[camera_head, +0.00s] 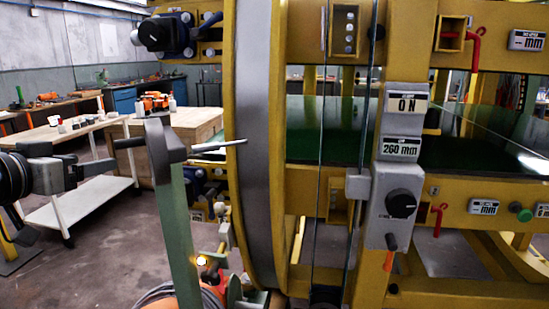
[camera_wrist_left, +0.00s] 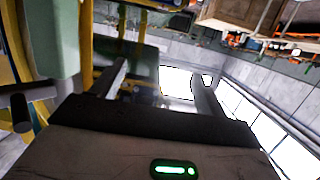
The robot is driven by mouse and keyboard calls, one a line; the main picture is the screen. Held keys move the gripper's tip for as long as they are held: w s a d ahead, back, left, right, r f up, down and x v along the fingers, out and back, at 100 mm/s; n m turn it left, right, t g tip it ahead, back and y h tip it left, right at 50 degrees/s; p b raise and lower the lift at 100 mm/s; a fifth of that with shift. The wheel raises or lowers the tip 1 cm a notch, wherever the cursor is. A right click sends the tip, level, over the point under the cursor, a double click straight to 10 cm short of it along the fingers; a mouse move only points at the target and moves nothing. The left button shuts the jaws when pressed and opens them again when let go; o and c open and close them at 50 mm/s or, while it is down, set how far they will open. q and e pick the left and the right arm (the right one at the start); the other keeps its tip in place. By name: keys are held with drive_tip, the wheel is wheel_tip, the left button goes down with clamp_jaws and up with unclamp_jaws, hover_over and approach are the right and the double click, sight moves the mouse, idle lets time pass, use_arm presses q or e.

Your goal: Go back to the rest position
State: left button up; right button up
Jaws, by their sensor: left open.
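My left gripper (camera_head: 98,162) comes in from the left in the head view, just left of a grey-green post (camera_head: 180,235) with a dark head. In the left wrist view its two fingers (camera_wrist_left: 160,80) stand apart, with only background between them, so it is open and empty. A dark handle bar (camera_head: 130,143) sticks out from the post's head toward the gripper. The post (camera_wrist_left: 60,35) and bar (camera_wrist_left: 20,112) show at the left of the wrist view, outside the fingers. The bar appears apart from the fingers. My right gripper is in neither view.
A large yellow and grey ring (camera_head: 258,150) stands right of the post, with a silver rod (camera_head: 220,146) between them. A yellow machine frame with a control panel (camera_head: 393,210) fills the right. A white cart (camera_head: 80,205) and workbenches stand behind. Open floor shows at lower left.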

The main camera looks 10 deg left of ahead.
use_arm(q)
drive_tip(key=s+d+f+g+p, duration=0.15)
drive_tip(key=d+f, duration=0.25)
drive_tip(key=f, duration=0.9)
drive_tip(key=s+d+f+g, duration=0.1)
drive_tip(key=s+d+f, duration=0.25)
drive_tip(key=f, duration=0.85)
drive_tip(key=s+d+f+g+h, duration=0.1)
drive_tip(key=s+d+f+g, duration=0.1)
drive_tip(key=s+d+f, duration=1)
drive_tip(key=s+d, duration=0.2)
drive_tip(key=d, duration=0.2)
drive_tip(key=shift+s+d+f+m+h+p, duration=0.2)
drive_tip(key=shift+d+f+m+h+p, duration=0.1)
drive_tip(key=shift+f+m+p, duration=0.1)
